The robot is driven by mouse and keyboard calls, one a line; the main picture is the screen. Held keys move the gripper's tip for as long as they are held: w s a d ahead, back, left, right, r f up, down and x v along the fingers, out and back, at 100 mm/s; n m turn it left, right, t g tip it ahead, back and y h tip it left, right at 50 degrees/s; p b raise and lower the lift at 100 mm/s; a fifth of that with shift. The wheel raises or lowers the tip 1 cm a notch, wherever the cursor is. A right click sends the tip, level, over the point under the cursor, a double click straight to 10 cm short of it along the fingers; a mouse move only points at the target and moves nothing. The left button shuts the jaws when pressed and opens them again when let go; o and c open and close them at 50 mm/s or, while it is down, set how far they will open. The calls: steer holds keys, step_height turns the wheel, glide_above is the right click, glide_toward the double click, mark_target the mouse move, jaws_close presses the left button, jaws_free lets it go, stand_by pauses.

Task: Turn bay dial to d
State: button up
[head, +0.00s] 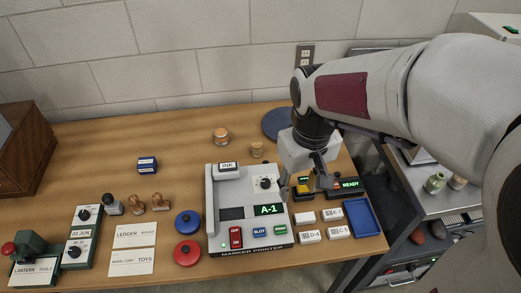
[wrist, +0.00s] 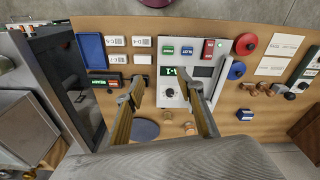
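The marker printer (head: 223,215) is a light grey machine on the wooden table, and its green display (head: 269,210) reads A-1. A round dial (head: 265,183) sits on its panel above the display; I take it to be the bay dial, but its letters are too small to read. In the wrist view the printer (wrist: 203,49) appears upside down, with the dial (wrist: 170,93) between my finger lines. My gripper (head: 304,183) is to the right of the dial in the head view. In the wrist view my gripper (wrist: 165,86) is open and empty, its fingers apart from the dial.
A label unit reading READY (head: 349,184), white label tiles (head: 332,214) and a blue tray (head: 361,217) lie right of the printer. Blue (head: 187,222) and red (head: 187,252) round pieces lie left. An INK block (head: 228,167) sits at the printer's back. The back left tabletop is mostly clear.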

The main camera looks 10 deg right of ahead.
steer(key=w+a+f+n+g, duration=0.1)
steer(key=w+a+f+n, duration=0.15)
steer(key=w+f, duration=0.35)
steer(key=w+a+f+n+g, duration=0.1)
steer(key=w+f+n, duration=0.3)
steer(key=w+f, duration=0.15)
steer(key=n+t, duration=0.1)
steer(key=n, duration=0.1)
glide_above(266, 181)
steer(key=shift+s, duration=0.45)
steer(key=shift+w+r+n, duration=0.1)
steer(key=shift+w+n, duration=0.2)
steer(key=shift+n, duration=0.85)
steer(key=shift+f, duration=3.85)
jaws_close()
